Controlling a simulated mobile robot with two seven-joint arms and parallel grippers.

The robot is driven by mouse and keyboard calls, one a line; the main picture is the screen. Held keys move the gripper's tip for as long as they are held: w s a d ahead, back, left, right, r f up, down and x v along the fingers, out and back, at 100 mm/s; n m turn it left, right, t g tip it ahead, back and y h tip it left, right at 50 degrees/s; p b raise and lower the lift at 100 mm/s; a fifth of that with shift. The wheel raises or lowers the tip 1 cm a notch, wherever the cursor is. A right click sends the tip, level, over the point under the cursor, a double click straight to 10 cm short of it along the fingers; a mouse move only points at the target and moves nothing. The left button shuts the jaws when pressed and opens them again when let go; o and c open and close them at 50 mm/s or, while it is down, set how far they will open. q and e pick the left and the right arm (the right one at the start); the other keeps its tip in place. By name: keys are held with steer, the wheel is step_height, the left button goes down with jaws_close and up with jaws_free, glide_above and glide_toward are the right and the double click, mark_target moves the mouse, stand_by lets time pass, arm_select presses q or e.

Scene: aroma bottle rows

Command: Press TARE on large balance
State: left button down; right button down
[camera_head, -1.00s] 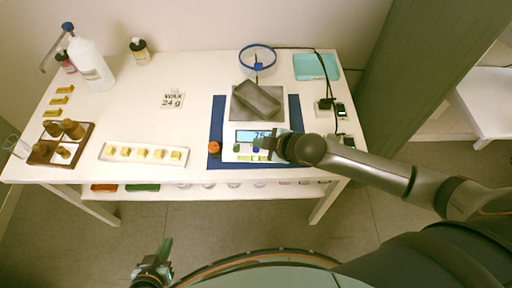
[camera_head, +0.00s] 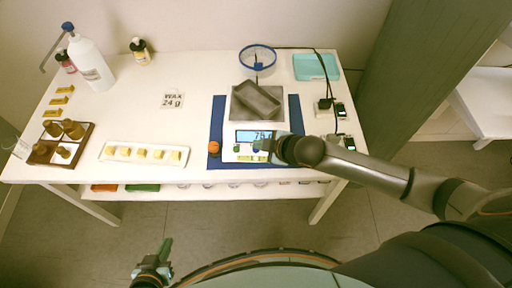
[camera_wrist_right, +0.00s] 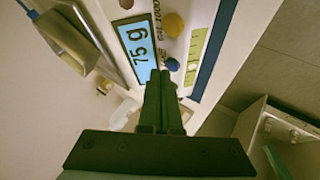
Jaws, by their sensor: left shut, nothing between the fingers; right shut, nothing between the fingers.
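The large balance (camera_head: 231,150) stands on a blue mat (camera_head: 216,118) at the table's front. Its blue display (camera_head: 254,135) reads about 75 g, and the display shows 75 g in the right wrist view (camera_wrist_right: 143,48). A grey metal pan (camera_head: 268,98) sits on it. A blue button (camera_wrist_right: 172,64) and a yellowish button (camera_wrist_right: 173,24) are on its front panel. My right gripper (camera_head: 268,146) is shut and empty at the panel's right side; in the wrist view its tips (camera_wrist_right: 161,76) are close beside the blue button, contact unclear. My left gripper (camera_head: 163,251) is shut and empty, away from the table.
An orange round thing (camera_head: 213,148) lies left of the balance. A white tray (camera_head: 107,159) of yellow cubes and a brown rack (camera_head: 42,155) stand further left. Small black devices (camera_head: 341,110) and a teal tray (camera_head: 316,67) are on the right.

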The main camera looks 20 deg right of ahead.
mark_target(260, 152)
steer(key=shift+f, duration=0.4)
stand_by(0.7)
steer(key=shift+r+p, duration=0.85)
steer(key=shift+p, duration=0.1)
step_height(260, 152, up, 2)
steer(key=shift+r+p, duration=0.2)
steer(key=shift+p, duration=0.55)
steer(key=shift+r, duration=1.3)
